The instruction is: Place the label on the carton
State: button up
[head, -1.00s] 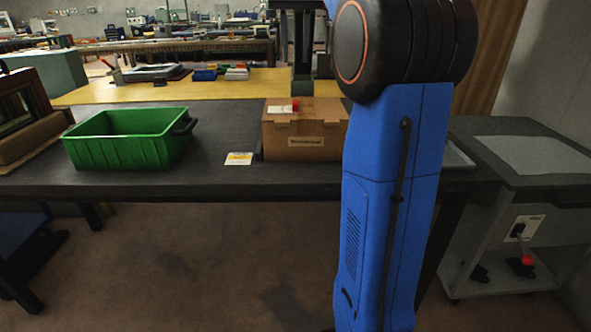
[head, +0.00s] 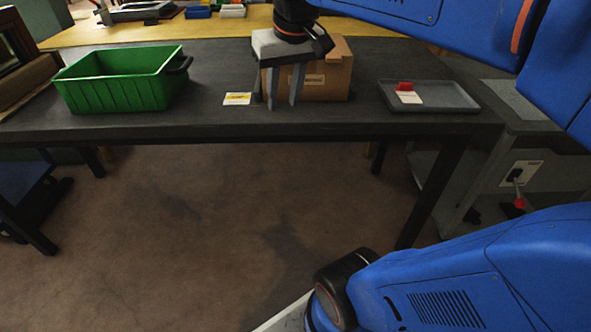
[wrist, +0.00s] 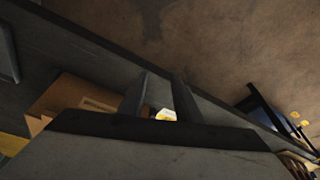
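The brown carton (head: 336,82) stands on the dark table, partly hidden behind my gripper. It also shows at the left in the wrist view (wrist: 68,96). A flat white-and-yellow label (head: 237,99) lies on the table left of the carton. The wrist view shows a label (wrist: 165,114) beyond the gap between my fingers. My gripper (head: 284,105) points down in front of the carton, to the right of the label. Its two fingers are apart with nothing between them.
A green bin (head: 122,84) stands on the table (head: 205,124) at the left. A grey tray (head: 450,98) at the right holds a white card with a red part (head: 408,94). The table's front edge is clear.

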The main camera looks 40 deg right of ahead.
jog(key=s+a+f+n, duration=0.1)
jog(key=s+a+f, duration=0.1)
jog(key=s+f, duration=0.3)
jog(key=s+a+f+n+t, duration=0.1)
jog(key=s+f, duration=0.3)
jog(key=f, duration=0.5)
jog(key=shift+s+a+f+t, duration=0.3)
jog(key=shift+s+a+f, duration=0.05)
jog(key=shift+a, duration=0.05)
